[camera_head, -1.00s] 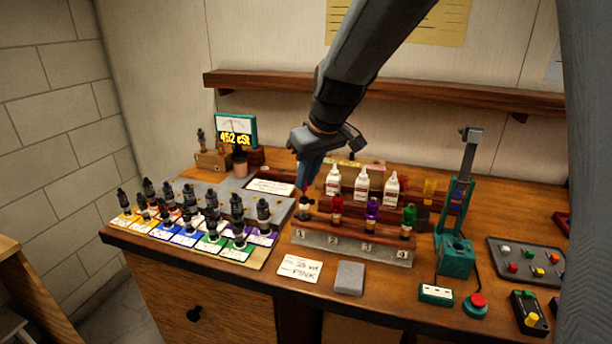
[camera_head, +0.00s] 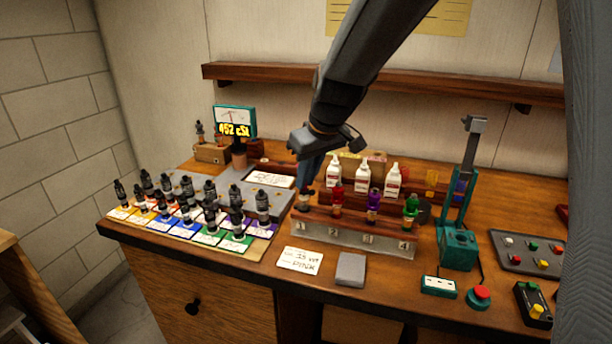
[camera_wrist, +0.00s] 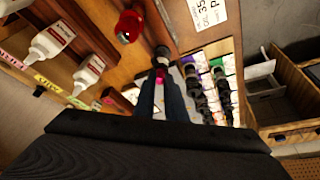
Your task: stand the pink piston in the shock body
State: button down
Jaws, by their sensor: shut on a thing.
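My gripper (camera_head: 306,187) points down over the left end of the numbered stand (camera_head: 350,238), at place 1. In the wrist view, its fingers (camera_wrist: 161,82) are shut on the pink piston (camera_wrist: 161,73), which shows as a small pink part between the fingertips. The shock body (camera_head: 304,201) stands upright in place 1, right below the fingertips. It also shows in the wrist view, beyond the piston, as a dark and pale top (camera_wrist: 161,54). The fingers hide most of the piston, and I cannot tell whether its lower end is inside the body.
Red (camera_head: 337,199), purple (camera_head: 373,206) and green (camera_head: 411,211) shock bodies stand to the right on the stand. Several white bottles (camera_head: 363,179) stand behind. Dark shocks on coloured cards (camera_head: 197,237) fill the left. A teal press (camera_head: 458,250) stands at right.

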jog(key=shift+f, duration=0.3)
jog(key=c, duration=1.7)
grip_release()
jog(key=shift+b+v, duration=0.9)
jog(key=shift+v, duration=3.05)
